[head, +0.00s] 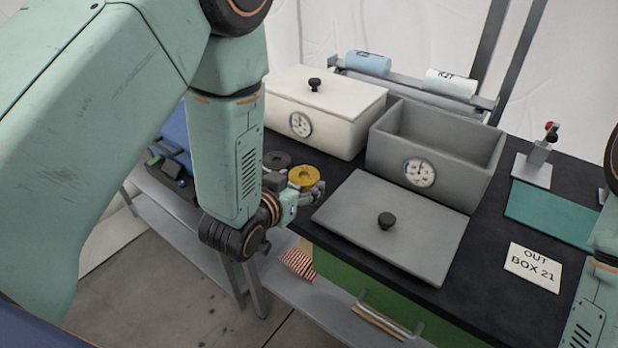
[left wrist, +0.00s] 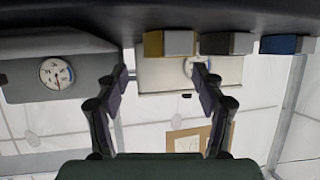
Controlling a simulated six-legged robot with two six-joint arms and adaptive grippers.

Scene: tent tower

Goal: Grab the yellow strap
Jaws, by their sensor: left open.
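The yellow strap (head: 303,177) is a rolled coil near the left edge of the black tabletop in the head view. In the left wrist view, which looks upside down, the yellow strap (left wrist: 153,44) has a grey block beside it. My left gripper (head: 306,193) is low beside the strap in the head view, partly hidden by its own wrist. In the left wrist view my left gripper (left wrist: 163,70) is open and empty, and the strap appears beyond and between its fingertips. Whether they touch is unclear. My right gripper is out of view.
A dark strap (head: 277,160) lies just behind the yellow one; a blue strap (left wrist: 280,44) shows in the wrist view. A white lidded box (head: 345,135), an open grey box (head: 385,160) and a grey lid (head: 350,220) stand close to the right.

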